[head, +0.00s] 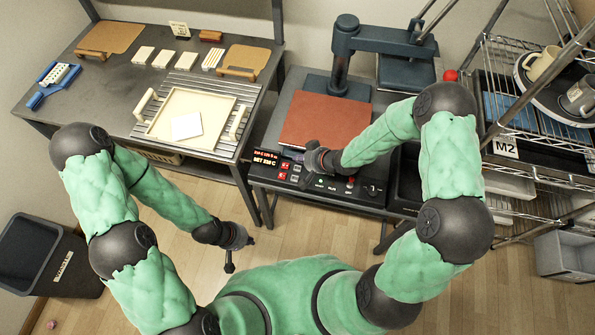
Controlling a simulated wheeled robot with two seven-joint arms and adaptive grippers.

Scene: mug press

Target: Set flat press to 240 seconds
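The flat press (325,118) stands at the centre back, with a reddish-brown lower platen and its dark upper plate swung aside to the right. Its control panel (318,181) is on the front, with red buttons, small lights and a knob. The display (267,158) glows red; its lower line seems to read SET 210 C, and the upper line is too small to read surely. My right gripper (294,156) is over the panel's upper edge, just right of the display; its fingers are too small to judge. My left gripper (238,254) hangs low over the floor, empty, with its fingers apart.
A workbench (100,101) at left holds a cream tray (168,136) on a slatted rack, boards and small blocks. A wire shelf (530,120) with mugs stands at right. A red knob (450,75) is beside the press. A dark bin (30,255) stands at lower left.

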